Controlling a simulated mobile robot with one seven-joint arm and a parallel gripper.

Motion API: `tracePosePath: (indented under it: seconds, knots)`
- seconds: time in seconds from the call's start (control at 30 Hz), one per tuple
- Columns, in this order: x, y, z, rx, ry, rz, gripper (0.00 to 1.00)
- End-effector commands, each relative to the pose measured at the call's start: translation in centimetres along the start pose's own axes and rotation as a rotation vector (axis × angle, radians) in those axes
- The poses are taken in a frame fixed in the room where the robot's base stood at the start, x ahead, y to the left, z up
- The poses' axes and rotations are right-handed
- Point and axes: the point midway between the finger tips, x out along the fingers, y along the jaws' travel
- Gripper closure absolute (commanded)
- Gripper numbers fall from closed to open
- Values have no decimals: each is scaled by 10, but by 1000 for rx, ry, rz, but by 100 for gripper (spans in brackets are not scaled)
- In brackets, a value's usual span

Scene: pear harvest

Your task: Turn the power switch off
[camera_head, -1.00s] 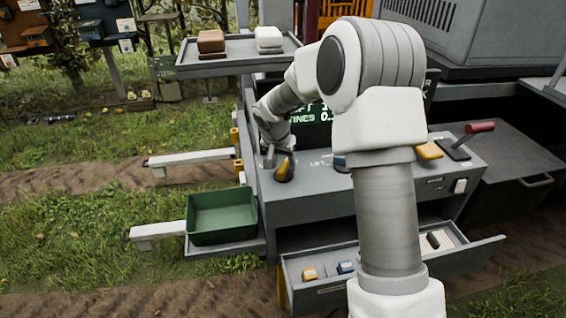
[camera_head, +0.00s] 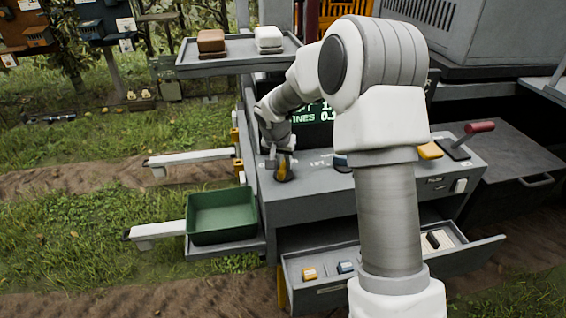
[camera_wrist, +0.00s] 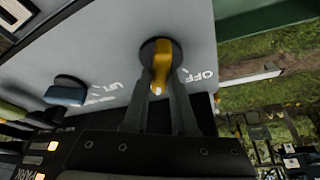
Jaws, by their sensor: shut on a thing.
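The power switch (camera_head: 283,176) is a yellow knob on a dark round base at the left end of the grey console top. In the wrist view the yellow knob (camera_wrist: 162,62) stands between my two dark fingertips, with the printed word OFF to its right. My gripper (camera_wrist: 162,80) is shut on this knob from both sides. In the head view my gripper (camera_head: 281,158) is small, at the knob, and its fingers are hard to make out.
A blue knob (camera_wrist: 66,92) stands further along the console (camera_head: 315,205). A red-handled lever (camera_head: 478,128) is at the right. An open drawer (camera_head: 320,288) is below, a green bin (camera_head: 222,218) at left, and a tray (camera_head: 240,62) above.

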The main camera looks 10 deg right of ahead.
Motion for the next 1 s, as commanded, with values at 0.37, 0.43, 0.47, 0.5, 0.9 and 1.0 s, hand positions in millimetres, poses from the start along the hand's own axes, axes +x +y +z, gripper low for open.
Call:
tracePosePath:
  seconds: [0.37,0.43,0.47,0.5,0.9,1.0]
  knots:
    - [-2,2,-2,-234,0,-99,100]
    - [-3,2,-2,-295,0,-125,100]
    - [-3,2,-2,-321,-1,-136,100]
    - [-3,2,-2,-357,-1,-150,100]
    - [-3,3,-3,-688,-2,-290,100]
    - [-3,3,-3,-756,-1,-318,100]
